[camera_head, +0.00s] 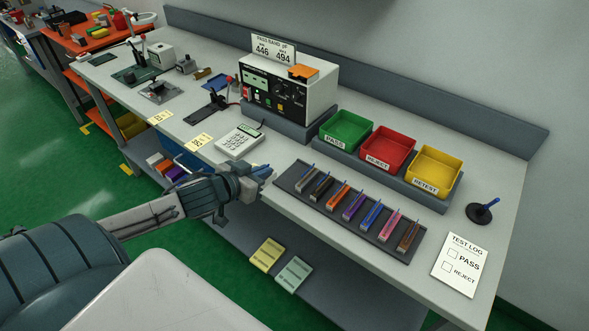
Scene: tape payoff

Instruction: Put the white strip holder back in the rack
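The dark rack (325,212) lies along the front of the bench with several strip holders in a row. They are grey (306,180), dark brown (320,188), orange (337,199), purple (354,208), blue (371,217), pink (390,228) and brown (408,238). No clearly white holder shows; the grey one at the left end is the palest. My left gripper (262,172) is at the bench's front edge, just left of the rack. Something blue shows at its fingertips, too small to tell what it is or whether it is gripped. My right gripper is out of view.
Green (346,143), red (388,165) and yellow (434,187) bins stand behind the rack. A calculator (239,141) lies just beyond my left gripper. A black stand (480,213) and a test log sheet (460,263) are at the right.

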